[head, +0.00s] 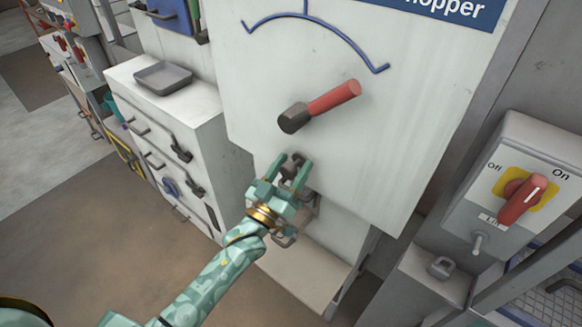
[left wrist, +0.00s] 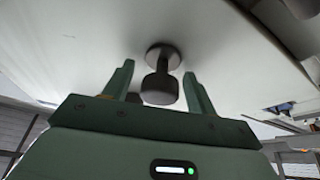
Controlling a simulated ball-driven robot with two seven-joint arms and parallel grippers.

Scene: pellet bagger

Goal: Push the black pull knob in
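The black pull knob (left wrist: 160,88) stands out from the pale panel on a short stem with a round base, in the left wrist view. My left gripper (left wrist: 158,86) is open, with one finger on each side of the knob and a gap to each. In the head view the left gripper (head: 291,170) is at the lower part of the white hopper panel (head: 400,130), below the red-handled lever. There the knob (head: 290,168) shows dark and small, partly hidden between the fingers. My right gripper is in neither view.
A lever with a red handle (head: 333,98) sticks out above the gripper, under a blue arc. A grey box with a red On/Off switch (head: 521,200) is at right. A white drawer cabinet (head: 170,130) carrying a grey tray (head: 163,77) stands at left.

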